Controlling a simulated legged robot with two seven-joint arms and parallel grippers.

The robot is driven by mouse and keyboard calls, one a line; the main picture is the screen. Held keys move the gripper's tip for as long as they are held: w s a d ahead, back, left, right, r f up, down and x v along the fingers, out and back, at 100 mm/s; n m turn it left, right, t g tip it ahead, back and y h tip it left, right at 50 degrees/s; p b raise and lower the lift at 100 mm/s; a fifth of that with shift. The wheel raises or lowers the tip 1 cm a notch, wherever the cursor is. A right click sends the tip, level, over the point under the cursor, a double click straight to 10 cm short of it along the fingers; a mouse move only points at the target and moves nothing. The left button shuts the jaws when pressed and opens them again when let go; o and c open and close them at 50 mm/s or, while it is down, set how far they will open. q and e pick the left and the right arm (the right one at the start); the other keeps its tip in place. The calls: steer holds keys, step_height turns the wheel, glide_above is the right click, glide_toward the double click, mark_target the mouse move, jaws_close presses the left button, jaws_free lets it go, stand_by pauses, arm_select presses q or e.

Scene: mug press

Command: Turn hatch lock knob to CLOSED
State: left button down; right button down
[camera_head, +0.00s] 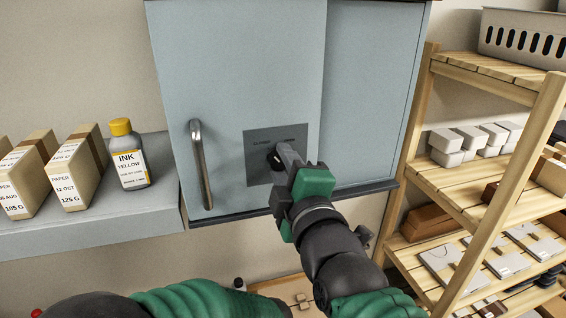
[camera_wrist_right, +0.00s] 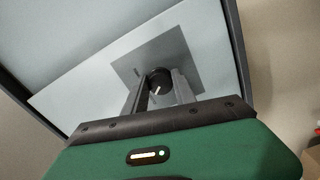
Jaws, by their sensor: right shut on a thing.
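A black round lock knob (camera_head: 275,160) sits on a dark grey plate (camera_head: 258,178) on the front of the blue-grey cabinet door (camera_head: 240,70). The plate has two small labels along its top, too small to read. My right gripper (camera_head: 283,153) reaches up from below and is shut on the knob. In the right wrist view the knob (camera_wrist_right: 159,82) shows between the two fingers (camera_wrist_right: 160,90), with a pale pointer line on its face. My left gripper is not in view.
A vertical metal handle (camera_head: 201,165) stands left of the plate. A shelf (camera_head: 110,215) at left holds paper boxes (camera_head: 80,165) and a yellow-capped ink bottle (camera_head: 129,158). A wooden rack (camera_head: 480,190) with boxes stands close at right.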

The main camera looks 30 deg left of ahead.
steer(key=shift+s+a+f+n, duration=0.1)
steer(key=shift+f+n, duration=0.3)
steer(key=shift+f, duration=0.05)
steer(key=c, duration=1.3)
jaws_free()
steer(key=shift+o, duration=1.3)
steer(key=shift+s+r, duration=0.1)
steer(key=shift+s+d+r, duration=0.2)
steer(key=shift+d, duration=0.05)
steer(key=shift+w, duration=0.1)
